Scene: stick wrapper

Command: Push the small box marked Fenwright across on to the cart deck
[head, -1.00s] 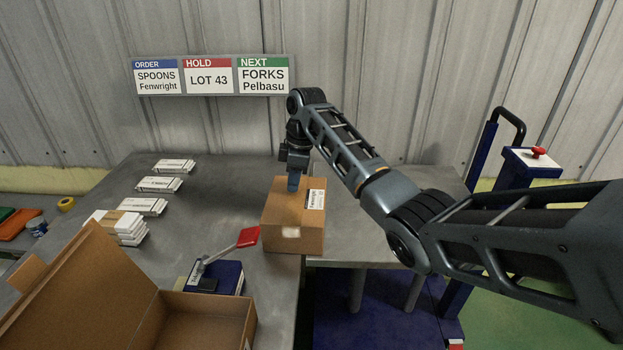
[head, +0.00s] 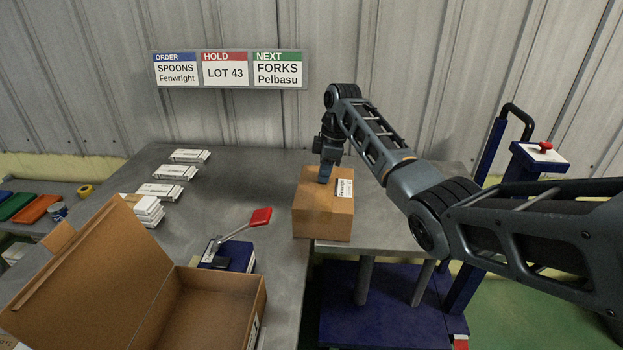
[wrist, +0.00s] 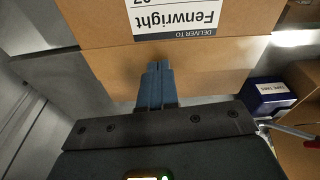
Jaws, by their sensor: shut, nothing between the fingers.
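The small brown box (head: 322,215) with the white Fenwright label (head: 344,188) stands upright across the seam between the grey table (head: 270,190) and the grey cart deck (head: 380,225), mostly on the deck side. In the wrist view the box (wrist: 205,60) fills the upper middle, its label reading upside down. My gripper (head: 324,178) is shut and empty, pointing down at the box. In the wrist view its closed fingertips (wrist: 158,66) overlap the box's cardboard; I cannot tell whether they touch.
A large open carton (head: 215,300) stands at the front left. Near it is a dark blue device with a red-ended lever (head: 260,217). Several white packets (head: 168,172) lie on the table's left. The cart's blue post with a red button (head: 545,147) rises at right. The deck right of the box is bare.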

